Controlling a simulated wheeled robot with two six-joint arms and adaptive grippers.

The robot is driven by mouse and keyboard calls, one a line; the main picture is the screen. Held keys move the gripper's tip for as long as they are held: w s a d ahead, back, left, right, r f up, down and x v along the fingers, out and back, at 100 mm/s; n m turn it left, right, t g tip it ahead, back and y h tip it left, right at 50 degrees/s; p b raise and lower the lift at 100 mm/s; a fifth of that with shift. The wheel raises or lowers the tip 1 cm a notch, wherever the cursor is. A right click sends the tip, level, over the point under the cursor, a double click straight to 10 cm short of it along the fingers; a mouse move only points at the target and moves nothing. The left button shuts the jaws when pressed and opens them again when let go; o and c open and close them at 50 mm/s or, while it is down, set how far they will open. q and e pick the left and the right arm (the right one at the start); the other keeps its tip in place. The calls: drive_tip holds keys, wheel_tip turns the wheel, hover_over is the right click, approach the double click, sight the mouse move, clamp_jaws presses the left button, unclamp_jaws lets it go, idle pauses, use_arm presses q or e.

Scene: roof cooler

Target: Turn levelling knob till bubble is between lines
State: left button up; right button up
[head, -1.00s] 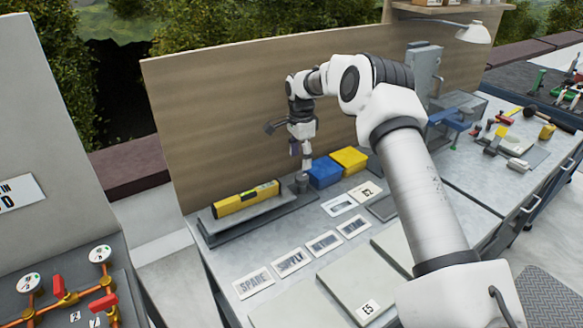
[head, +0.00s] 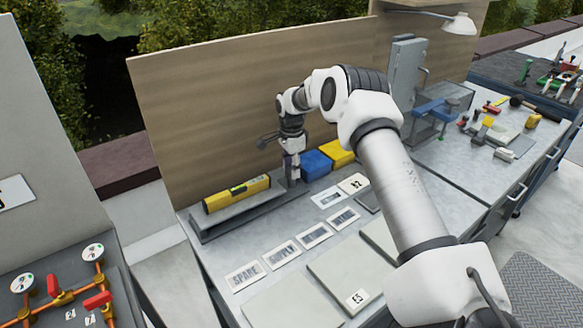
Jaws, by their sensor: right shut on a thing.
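A yellow spirit level (head: 225,196) lies on a grey plate (head: 237,213) at the left of the bench in the head view. Its greenish vial (head: 240,188) is too small to show where the bubble sits between the lines. The levelling knob stands at the plate's right end and is mostly hidden by my right gripper (head: 293,175). That gripper points down and is shut on the knob. My left gripper is not in view.
A blue box (head: 316,163) and a yellow box (head: 341,152) stand close to the right of my right gripper. A wooden panel (head: 220,100) rises behind. Labelled cards, such as SPARE (head: 244,275), lie in front. A vice (head: 436,110) stands farther right.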

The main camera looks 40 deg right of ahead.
drive_tip(key=shift+s+f+n, duration=0.1)
drive_tip(key=shift+f+n, duration=0.05)
drive_tip(key=shift+n, duration=0.15)
drive_tip(key=shift+n+p, duration=0.7)
drive_tip(key=shift+n, duration=0.5)
drive_tip(key=n, duration=0.4)
drive_tip(key=shift+s+a+f+n+p, duration=0.1)
drive_tip(key=shift+f+n+p, duration=0.05)
drive_tip(key=shift+n+p, duration=0.2)
drive_tip(key=n, duration=1)
drive_tip(key=o, duration=1.1)
drive_tip(key=shift+o, duration=0.2)
